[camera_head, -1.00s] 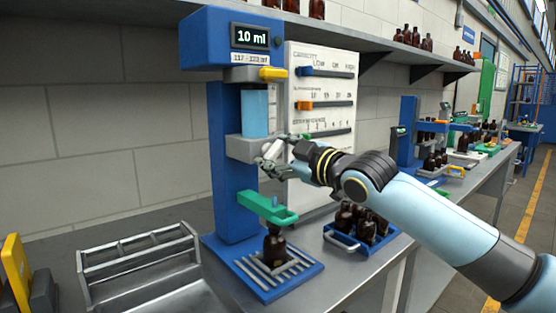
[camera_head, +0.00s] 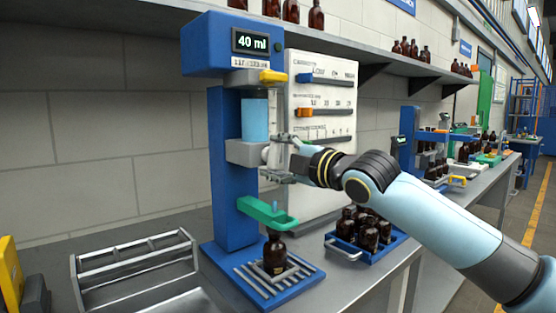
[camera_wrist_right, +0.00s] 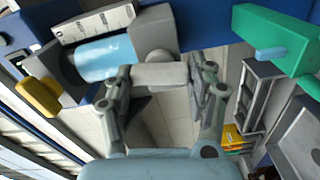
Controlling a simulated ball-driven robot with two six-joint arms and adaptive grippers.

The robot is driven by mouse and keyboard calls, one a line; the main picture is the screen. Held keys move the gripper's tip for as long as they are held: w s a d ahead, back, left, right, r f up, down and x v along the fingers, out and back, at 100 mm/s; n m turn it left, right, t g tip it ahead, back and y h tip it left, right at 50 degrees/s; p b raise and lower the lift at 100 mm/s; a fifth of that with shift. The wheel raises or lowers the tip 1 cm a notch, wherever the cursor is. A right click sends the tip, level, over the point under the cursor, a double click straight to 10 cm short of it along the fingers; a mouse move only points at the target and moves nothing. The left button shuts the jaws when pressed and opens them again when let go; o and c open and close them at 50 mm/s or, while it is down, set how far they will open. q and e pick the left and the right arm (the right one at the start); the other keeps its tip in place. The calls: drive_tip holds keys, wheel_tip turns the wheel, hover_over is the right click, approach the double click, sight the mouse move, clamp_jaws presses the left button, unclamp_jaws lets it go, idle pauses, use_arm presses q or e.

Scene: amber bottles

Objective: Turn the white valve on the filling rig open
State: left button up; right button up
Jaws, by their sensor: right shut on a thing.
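The blue filling rig (camera_head: 232,170) stands on the bench, its display (camera_head: 250,41) reading 40 ml. A clear cylinder of light blue liquid (camera_head: 255,118) sits above a grey block (camera_head: 245,152). The white valve (camera_wrist_right: 160,75) is on that block, lying crosswise in the right wrist view. My right gripper (camera_head: 277,158) is shut on the valve, one finger on each side, and hides much of it in the head view. An amber bottle (camera_head: 275,255) stands upright on the rig's base under the green arm (camera_head: 266,212). My left gripper is not in view.
A blue tray of amber bottles (camera_head: 345,252) stands right of the rig. An empty grey rack (camera_head: 135,262) is at left. A white panel with coloured sliders (camera_head: 325,150) stands close behind my right gripper. A yellow lever (camera_head: 272,76) projects above the cylinder.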

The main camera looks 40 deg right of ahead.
idle(0.4)
drive_tip(key=o, duration=1.2)
drive_tip(key=shift+s, duration=0.2)
drive_tip(key=shift+s+d, duration=0.15)
drive_tip(key=shift+s, duration=1.65)
drive_tip(key=shift+s+d, duration=0.1)
drive_tip(key=shift+s, duration=1.7)
